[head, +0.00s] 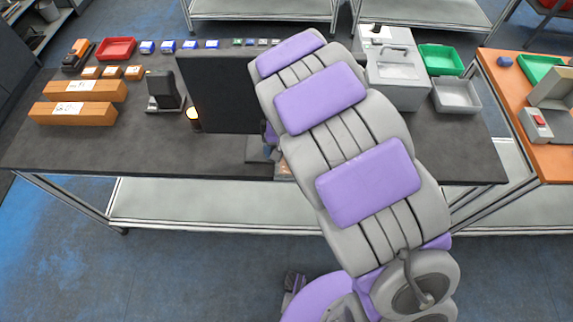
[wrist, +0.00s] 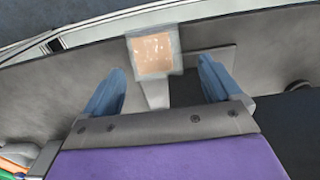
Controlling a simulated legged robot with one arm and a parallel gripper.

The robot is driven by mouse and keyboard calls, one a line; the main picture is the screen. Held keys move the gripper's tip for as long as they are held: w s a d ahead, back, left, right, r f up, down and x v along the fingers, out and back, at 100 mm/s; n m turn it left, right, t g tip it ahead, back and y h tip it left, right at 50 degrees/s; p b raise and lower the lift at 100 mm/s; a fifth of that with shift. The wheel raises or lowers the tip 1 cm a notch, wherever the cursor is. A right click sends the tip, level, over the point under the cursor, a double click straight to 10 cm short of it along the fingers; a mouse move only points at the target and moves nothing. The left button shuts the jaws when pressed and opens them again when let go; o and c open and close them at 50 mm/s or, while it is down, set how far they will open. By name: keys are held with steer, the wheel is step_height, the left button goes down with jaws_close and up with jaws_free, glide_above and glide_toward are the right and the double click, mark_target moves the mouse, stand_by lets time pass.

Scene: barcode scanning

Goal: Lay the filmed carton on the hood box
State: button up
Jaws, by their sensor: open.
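My gripper (wrist: 160,88) is open, with two blue fingers spread apart. A small carton (wrist: 154,52) with a tan-orange face and a pale, film-like border is seen between and just beyond the fingertips, not gripped. In the head view, a small tan patch of it (head: 284,169) shows near the table's front edge, mostly hidden by my arm. My gripper (head: 269,142) is largely hidden there too, beside the black panel. A grey box-shaped machine (head: 398,88) stands at the back right of the table; I cannot tell whether it is the hood box.
The dark table (head: 225,155) holds an upright black panel (head: 220,95), a scanner-like device on a stand (head: 165,91) and a glowing lamp (head: 194,118). Long orange boxes (head: 72,114) lie left. A red tray (head: 116,48) and several small boxes line the back. The front-left tabletop is clear.

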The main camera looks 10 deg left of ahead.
mark_target(290, 167)
steer(key=f, duration=0.1)
steer(key=d+f, duration=0.1)
steer(key=f, duration=0.1)
steer(key=shift+d+f, duration=0.3)
steer(key=shift+d, duration=0.05)
steer(key=f+b, duration=0.1)
steer(key=f, duration=0.1)
steer(key=a+f, duration=0.1)
steer(key=f, duration=0.1)
steer(key=shift+a+f+b, duration=0.1)
steer(key=shift+f+b, duration=0.25)
steer(key=shift+f, duration=0.4)
steer(key=shift+d+r, duration=0.1)
steer(key=shift+d, duration=0.5)
steer(key=shift+c, duration=1)
steer(key=shift+a, duration=0.4)
steer(key=c, duration=0.9)
steer(key=shift+d, duration=0.2)
steer(key=shift+c, duration=0.6)
